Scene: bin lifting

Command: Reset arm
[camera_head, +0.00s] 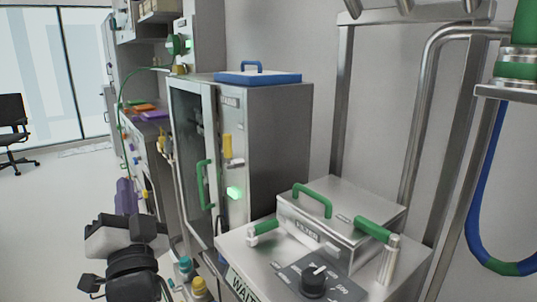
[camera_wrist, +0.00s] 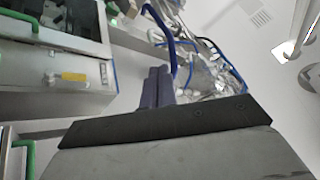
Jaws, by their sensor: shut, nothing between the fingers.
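My gripper (camera_wrist: 157,88) shows in the wrist view as two dark purple fingers pressed together beyond the grey hand and its black plate. Nothing shows between them. In the head view my arm's black and white end is at the lower left, and the purple fingers of my gripper (camera_head: 126,194) point upward from it. They are in front of the bench side, left of the glass-doored cabinet (camera_head: 262,150). I cannot tell how far apart they are in depth.
A steel filter box (camera_head: 365,225) with green handles stands on a steel unit at right. A blue lid (camera_head: 257,78) lies on the cabinet. A blue hose (camera_head: 478,215) hangs at far right. Open floor (camera_head: 60,220) and an office chair (camera_head: 14,125) are at left.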

